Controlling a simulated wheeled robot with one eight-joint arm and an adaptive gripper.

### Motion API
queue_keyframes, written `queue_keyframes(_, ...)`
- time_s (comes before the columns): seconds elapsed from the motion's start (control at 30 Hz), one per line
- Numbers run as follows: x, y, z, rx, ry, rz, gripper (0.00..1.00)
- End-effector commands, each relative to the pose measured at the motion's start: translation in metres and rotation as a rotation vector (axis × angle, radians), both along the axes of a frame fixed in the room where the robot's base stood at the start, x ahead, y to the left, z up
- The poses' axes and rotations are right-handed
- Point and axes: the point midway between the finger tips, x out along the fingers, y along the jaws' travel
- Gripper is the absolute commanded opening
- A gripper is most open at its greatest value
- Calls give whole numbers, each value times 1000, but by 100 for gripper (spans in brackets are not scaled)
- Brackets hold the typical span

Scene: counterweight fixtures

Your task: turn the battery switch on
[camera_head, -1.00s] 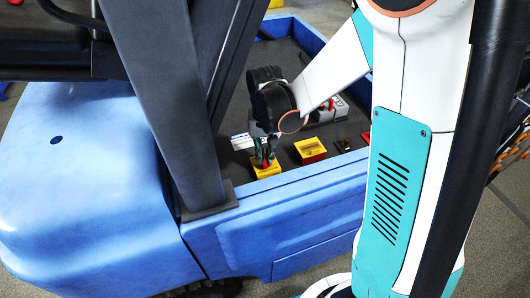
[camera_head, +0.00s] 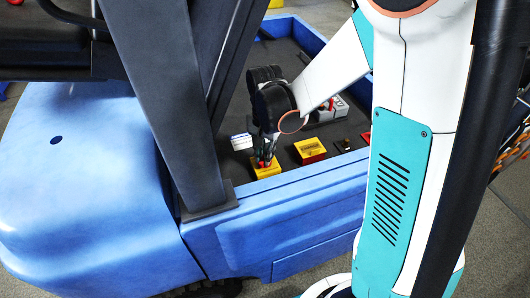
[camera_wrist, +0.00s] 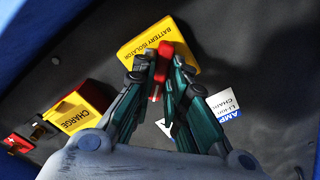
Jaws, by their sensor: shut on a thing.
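The battery switch is a yellow block marked BATTERY ISOLATOR (camera_wrist: 141,43) with a red handle (camera_wrist: 162,65) on it. It also shows in the head view as a yellow block (camera_head: 264,172) in the blue machine's dark tray. My gripper (camera_wrist: 159,72) is shut on the red handle, with one finger on each side of it. In the head view my gripper (camera_head: 266,158) points down onto the block. The fingers cover part of the handle, and its exact angle is hard to tell.
A yellow CHARGE block (camera_wrist: 76,114) with a red and black connector (camera_wrist: 34,132) lies left in the wrist view. A white and blue label (camera_wrist: 225,106) lies right. In the head view, the blue tray wall (camera_head: 310,180) and a dark post (camera_head: 165,95) stand close.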

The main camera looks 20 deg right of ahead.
Motion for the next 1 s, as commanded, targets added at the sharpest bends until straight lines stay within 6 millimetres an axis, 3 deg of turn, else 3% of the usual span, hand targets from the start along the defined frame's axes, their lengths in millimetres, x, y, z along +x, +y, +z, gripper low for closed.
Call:
queue_keyframes(0.23,0,0,0,1,-1,-1,0)
queue_keyframes(0.27,0,0,0,1,-1,-1,16)
queue_keyframes(0.3,0,0,0,1,-1,-1,25)
queue_keyframes(0.37,0,0,0,1,-1,-1,33)
queue_keyframes(0.77,0,0,5,0,0,0,33)
queue_keyframes(1.0,0,0,41,0,0,0,33)
